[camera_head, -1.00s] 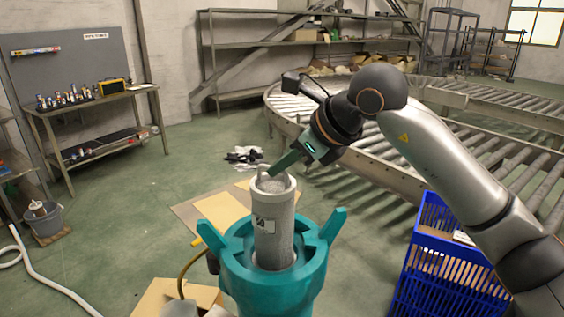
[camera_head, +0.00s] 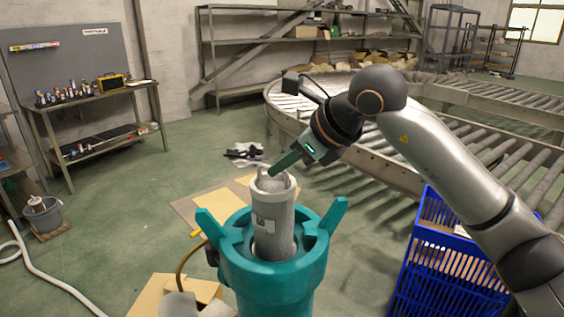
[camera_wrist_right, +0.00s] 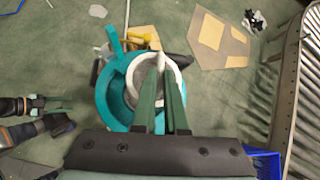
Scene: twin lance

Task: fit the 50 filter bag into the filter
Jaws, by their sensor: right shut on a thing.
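The filter is a teal round housing (camera_head: 274,275) with raised lugs, in the low middle of the head view. The filter bag (camera_head: 272,205), a grey-white cylinder with a ring top and a small label too small to read, stands upright with its lower part inside the housing. My right gripper (camera_head: 274,172) is shut on the bag's top rim. In the right wrist view, the two green fingers (camera_wrist_right: 163,92) reach over the bag's pale ring (camera_wrist_right: 150,72). A dark gripper with green parts, seemingly my left (camera_wrist_right: 45,108), shows at the left edge; its jaws are unclear.
A blue crate (camera_head: 410,270) stands right of the filter, under my right arm. A roller conveyor (camera_head: 390,170) curves behind. Cardboard sheets (camera_head: 190,213) and a yellow-brown hose (camera_head: 184,256) lie near the filter. A workbench (camera_head: 95,100) stands at the left. Green floor lies open between.

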